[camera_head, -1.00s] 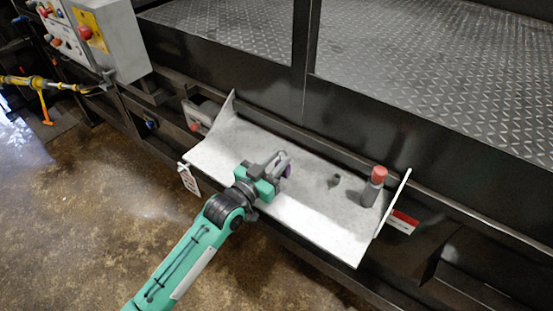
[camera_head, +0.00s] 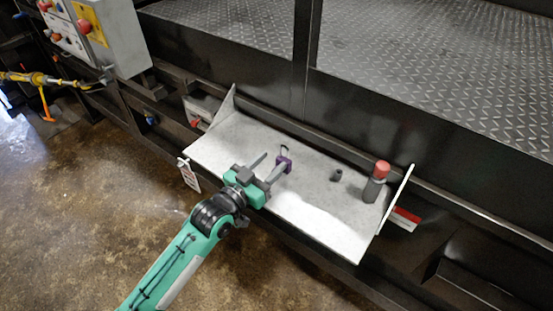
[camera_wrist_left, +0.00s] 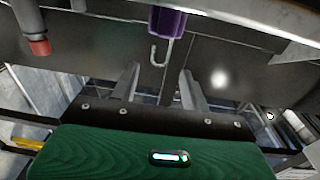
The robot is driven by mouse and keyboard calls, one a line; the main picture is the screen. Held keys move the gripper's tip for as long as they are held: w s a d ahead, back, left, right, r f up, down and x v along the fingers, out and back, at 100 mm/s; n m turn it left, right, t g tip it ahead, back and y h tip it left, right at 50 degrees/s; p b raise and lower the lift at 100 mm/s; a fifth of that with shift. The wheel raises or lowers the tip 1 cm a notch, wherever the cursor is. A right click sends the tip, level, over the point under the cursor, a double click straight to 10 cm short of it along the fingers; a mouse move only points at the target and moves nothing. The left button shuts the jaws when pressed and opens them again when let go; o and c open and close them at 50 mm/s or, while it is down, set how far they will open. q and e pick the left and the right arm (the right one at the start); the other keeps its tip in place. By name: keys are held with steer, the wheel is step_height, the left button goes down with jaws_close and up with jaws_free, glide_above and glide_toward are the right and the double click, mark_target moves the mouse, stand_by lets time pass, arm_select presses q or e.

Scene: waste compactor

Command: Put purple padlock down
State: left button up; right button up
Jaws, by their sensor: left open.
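My left gripper (camera_head: 274,160) is open over the tray. Its right finger shows close to the padlock; I cannot tell whether they touch. In the left wrist view the padlock (camera_wrist_left: 167,21) is beyond the open fingertips (camera_wrist_left: 158,73), with its hooked shackle pointing down in the picture. Nothing shows between the fingers there. My right gripper is not in view.
A grey can with a red cap (camera_head: 376,182) stands at the tray's right, beside a small dark cylinder (camera_head: 337,174). Raised plates (camera_head: 397,199) close the tray's ends. A dark metal wall (camera_head: 250,70) rises behind. The tray's front centre is bare.

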arm_select(q)
steer(key=b+v, duration=0.2)
steer(key=v, duration=0.6)
steer(key=shift+s, duration=0.15)
steer(key=shift+a, duration=0.15)
